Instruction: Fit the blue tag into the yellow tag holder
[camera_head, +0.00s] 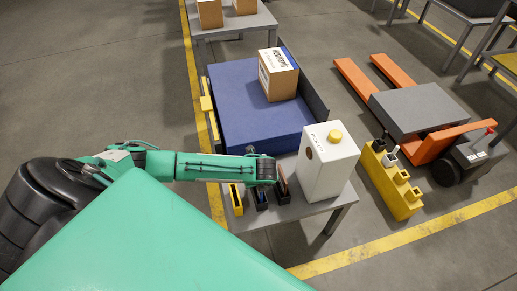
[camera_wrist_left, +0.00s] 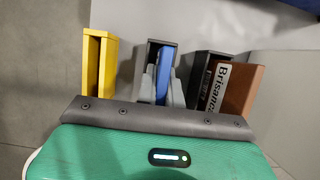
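The yellow tag holder (camera_wrist_left: 100,62) stands at the left of a row of three holders; it also shows in the head view (camera_head: 236,201). The blue tag (camera_wrist_left: 163,82) is upright in or just above the middle black holder (camera_wrist_left: 160,46), its lower part hidden. My left gripper (camera_wrist_left: 162,94) is over this middle holder, with one grey finger on each side of the blue tag. The left finger looks against the tag; I cannot tell whether both press it. In the head view my left gripper (camera_head: 263,180) is above the holder row. My right gripper is not in view.
A black holder (camera_wrist_left: 205,68) with a brown piece and a "Brisance" label (camera_wrist_left: 217,84) stands to the right. A white box with a yellow button (camera_head: 328,165) shares the grey table. A yellow stepped rack (camera_head: 392,184), a blue platform (camera_head: 235,92) and an orange pallet jack (camera_head: 430,146) are nearby.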

